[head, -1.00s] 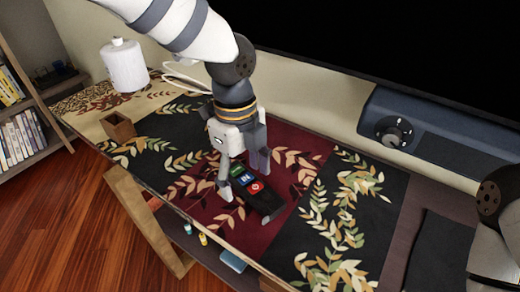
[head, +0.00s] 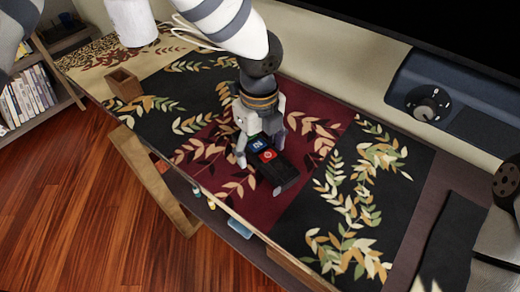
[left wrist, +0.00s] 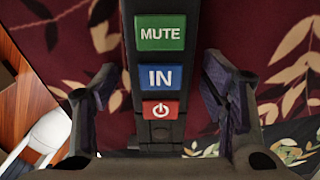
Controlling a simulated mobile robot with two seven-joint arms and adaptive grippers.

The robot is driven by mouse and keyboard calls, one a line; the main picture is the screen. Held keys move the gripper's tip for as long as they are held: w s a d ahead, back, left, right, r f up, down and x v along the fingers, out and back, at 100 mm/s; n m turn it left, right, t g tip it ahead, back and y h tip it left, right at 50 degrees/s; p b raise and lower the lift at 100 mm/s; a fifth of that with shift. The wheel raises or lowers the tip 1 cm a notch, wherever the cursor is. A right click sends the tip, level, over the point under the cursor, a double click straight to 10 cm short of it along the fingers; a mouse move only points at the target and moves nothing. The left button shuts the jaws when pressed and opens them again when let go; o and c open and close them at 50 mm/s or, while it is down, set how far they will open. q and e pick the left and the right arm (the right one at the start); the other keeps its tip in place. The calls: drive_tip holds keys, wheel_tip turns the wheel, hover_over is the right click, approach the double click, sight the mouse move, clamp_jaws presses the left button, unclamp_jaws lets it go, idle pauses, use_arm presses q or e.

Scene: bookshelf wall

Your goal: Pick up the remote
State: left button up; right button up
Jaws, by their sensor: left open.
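The remote (head: 278,175) is a long black handset lying on the dark red, leaf-patterned part of the table runner. In the left wrist view the remote (left wrist: 160,78) shows a green MUTE button, a blue IN button and a red power button. My left gripper (head: 261,149) is open and points down over the remote's far end. In the left wrist view its fingers (left wrist: 158,88) stand on either side of the remote, with a gap on each side. The gripper hides the remote's far end in the head view. My right gripper is out of view.
A small wooden box (head: 123,83) and a white paper roll (head: 131,20) are at the far left end. A blue-grey unit with a knob (head: 427,104) stands along the wall at right. A bookshelf (head: 30,95) is at left. The runner around the remote is clear.

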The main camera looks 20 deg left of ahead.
use_arm(q)
drive_tip(key=shift+r, duration=0.15)
drive_tip(key=c, duration=1.4)
drive_tip(key=shift+o, duration=0.2)
